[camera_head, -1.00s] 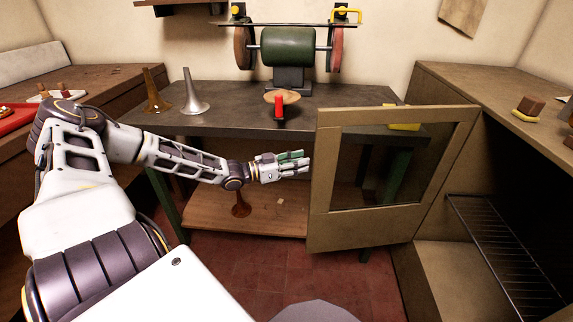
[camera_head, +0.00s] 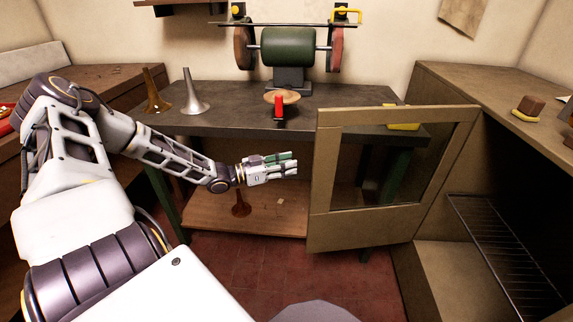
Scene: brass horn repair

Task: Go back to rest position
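My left arm reaches in from the left, and my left gripper (camera_head: 285,165) hangs in front of the dark workbench (camera_head: 235,122), left of the open cabinet door. I see no object held in it. Its fingers point right and appear slightly apart, but the gap between them is too small to judge. My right gripper is outside the view.
A framed glass cabinet door (camera_head: 330,218) stands open at centre right, beside a cabinet with a wire rack (camera_head: 505,255). A bench grinder (camera_head: 287,47), a brass bell (camera_head: 152,92) and a silver bell (camera_head: 192,95) stand on the workbench. Red floor tiles are clear below.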

